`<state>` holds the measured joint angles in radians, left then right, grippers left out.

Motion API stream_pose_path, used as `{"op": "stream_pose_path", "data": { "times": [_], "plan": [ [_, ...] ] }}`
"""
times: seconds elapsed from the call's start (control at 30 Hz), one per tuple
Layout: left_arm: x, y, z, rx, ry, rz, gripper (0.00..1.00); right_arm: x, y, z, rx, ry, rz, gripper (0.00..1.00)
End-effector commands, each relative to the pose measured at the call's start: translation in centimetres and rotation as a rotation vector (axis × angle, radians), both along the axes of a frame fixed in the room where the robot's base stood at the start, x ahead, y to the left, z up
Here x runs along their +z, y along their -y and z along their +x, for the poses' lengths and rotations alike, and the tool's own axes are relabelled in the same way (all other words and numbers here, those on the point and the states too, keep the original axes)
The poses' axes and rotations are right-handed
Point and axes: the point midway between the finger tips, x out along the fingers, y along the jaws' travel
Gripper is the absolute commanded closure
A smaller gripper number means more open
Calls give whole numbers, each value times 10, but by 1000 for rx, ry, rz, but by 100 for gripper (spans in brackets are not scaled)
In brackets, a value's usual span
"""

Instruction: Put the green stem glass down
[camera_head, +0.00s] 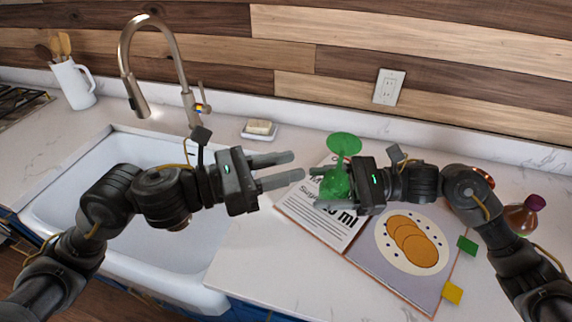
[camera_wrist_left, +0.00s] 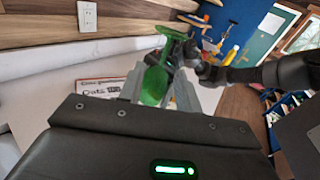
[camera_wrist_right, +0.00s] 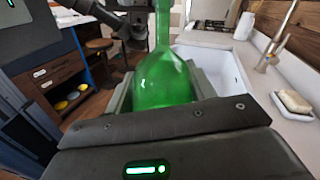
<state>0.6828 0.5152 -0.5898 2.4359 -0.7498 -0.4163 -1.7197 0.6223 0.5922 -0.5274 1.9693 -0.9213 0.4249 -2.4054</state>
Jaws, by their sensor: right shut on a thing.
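The green stem glass (camera_head: 336,184) is upside down in the head view, its round foot at the top and its bowl below. My right gripper (camera_head: 317,183) is shut on the bowl, which also fills the space between its fingers in the right wrist view (camera_wrist_right: 165,82). The glass appears to be above the open cookbook (camera_head: 332,222); the gap below it is hard to judge. My left gripper (camera_head: 297,165) is open and empty, just left of the glass and pointing at it. The left wrist view shows the glass (camera_wrist_left: 154,86) beyond its fingers.
The sink (camera_head: 130,240) is at left with a tall faucet (camera_head: 180,60). A soap dish (camera_head: 258,132) sits behind my left gripper. A white utensil jug (camera_head: 73,85) stands back left. The counter before the cookbook is clear.

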Motion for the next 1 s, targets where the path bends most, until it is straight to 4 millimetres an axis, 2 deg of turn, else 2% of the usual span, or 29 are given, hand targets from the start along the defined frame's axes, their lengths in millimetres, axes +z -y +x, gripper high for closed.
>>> {"op": "stream_pose_path", "data": {
  "times": [0.13, 0.37, 0.47, 0.8, 1.0],
  "plan": [
    [9, 5, -8, -8, 77, 9, 66, 0, 0, 0, 0, 1, 0, 71],
    [10, 12, -6, -9, 80, 8, 66, 0, 0, 0, -1, 0, 0, 71],
    [10, 24, -1, -10, 79, 6, 66, 0, 0, 0, -1, 0, 0, 71],
    [10, 84, 21, -10, 76, 8, 66, 0, 0, 0, 0, 1, 1, 71],
    [9, 107, 31, -9, 76, 9, 66, 0, 0, 0, 0, 1, 1, 71]
  ]
}}
